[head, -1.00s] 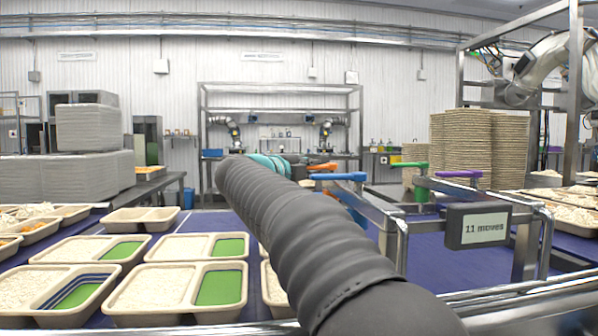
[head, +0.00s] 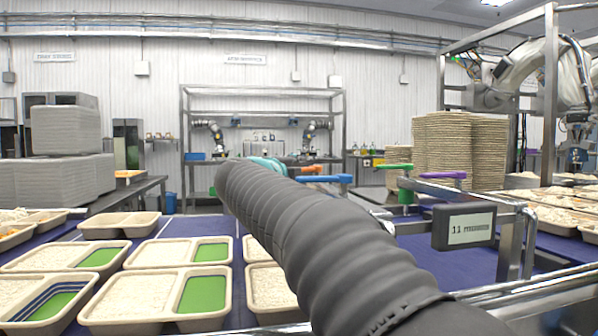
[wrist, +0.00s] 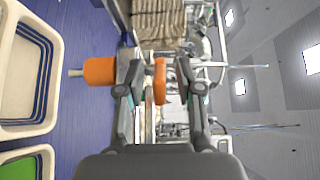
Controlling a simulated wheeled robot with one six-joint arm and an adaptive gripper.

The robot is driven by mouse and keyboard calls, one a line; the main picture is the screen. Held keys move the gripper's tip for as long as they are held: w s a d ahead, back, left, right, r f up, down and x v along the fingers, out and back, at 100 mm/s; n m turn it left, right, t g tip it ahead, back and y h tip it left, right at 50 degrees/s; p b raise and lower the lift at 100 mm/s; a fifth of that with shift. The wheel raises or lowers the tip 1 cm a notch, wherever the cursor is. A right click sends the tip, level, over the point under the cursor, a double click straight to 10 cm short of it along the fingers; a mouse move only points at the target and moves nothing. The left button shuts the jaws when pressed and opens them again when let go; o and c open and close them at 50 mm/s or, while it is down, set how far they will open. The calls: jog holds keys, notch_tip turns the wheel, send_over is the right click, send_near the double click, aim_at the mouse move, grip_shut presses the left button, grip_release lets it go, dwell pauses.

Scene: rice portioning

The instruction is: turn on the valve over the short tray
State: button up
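An orange valve handle (wrist: 159,82) sits between the two fingers of my gripper (wrist: 158,70), which is open around it; a gap shows on both sides. An orange cylindrical part (wrist: 100,71) hangs beside it, towards the trays. In the head view my dark arm hides most of the gripper; a small orange lever (head: 306,169) shows just past its end. Blue (head: 325,179), green (head: 395,166) and purple (head: 447,175) levers stand to its right. A tray with a blue-lined compartment (wrist: 58,75) lies at left in the wrist view. I cannot tell which tray is the short one.
Several rice trays (head: 177,243) lie on the blue belt at left. A display box (head: 464,227) and metal rails (head: 515,240) stand close on the right. Tall stacks of trays (head: 470,150) rise behind the levers. Another robot arm (head: 530,75) hangs at upper right.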

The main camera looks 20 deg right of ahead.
jog(key=v, duration=1.2)
jog(key=shift+a, duration=0.1)
